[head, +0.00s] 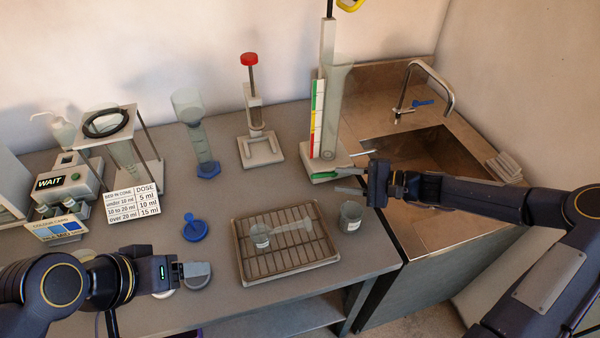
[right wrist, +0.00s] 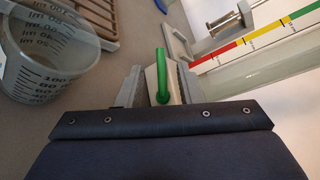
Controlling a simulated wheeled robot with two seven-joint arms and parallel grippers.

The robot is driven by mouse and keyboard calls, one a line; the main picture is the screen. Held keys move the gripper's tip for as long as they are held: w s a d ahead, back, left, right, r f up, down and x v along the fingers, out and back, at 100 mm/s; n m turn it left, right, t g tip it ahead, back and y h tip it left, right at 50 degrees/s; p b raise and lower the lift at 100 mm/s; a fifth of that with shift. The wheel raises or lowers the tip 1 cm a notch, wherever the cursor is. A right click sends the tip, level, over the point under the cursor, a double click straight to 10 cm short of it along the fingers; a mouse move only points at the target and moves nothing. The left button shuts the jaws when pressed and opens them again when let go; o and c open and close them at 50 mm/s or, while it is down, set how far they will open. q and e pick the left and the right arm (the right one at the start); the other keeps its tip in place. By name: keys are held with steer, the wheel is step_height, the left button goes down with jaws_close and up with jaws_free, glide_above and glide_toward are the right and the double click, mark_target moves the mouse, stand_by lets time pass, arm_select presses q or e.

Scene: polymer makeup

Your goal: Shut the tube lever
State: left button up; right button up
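The green tube lever (head: 326,175) is at the foot of the tall clear tube (head: 332,110) with the coloured scale strip. In the right wrist view the lever (right wrist: 161,75) lies between my two finger pads, with a gap on the left side; contact on the right is unclear. My right gripper (head: 350,173) is open, its fingers on either side of the lever beside the white foot. My left gripper (head: 198,274) is over the front left of the bench, far from the tube; its fingers look close together, but their gap is unclear.
A graduated beaker (head: 351,216) stands just in front of my right gripper. The red-topped press (head: 258,135) stands left of the tube. The sink (head: 425,160) is at the right.

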mark_target(315, 177)
steer(key=shift+x, duration=0.85)
steer(key=x, duration=0.6)
steer(key=shift+p, duration=0.4)
steer(key=shift+d, duration=0.1)
jaws_close()
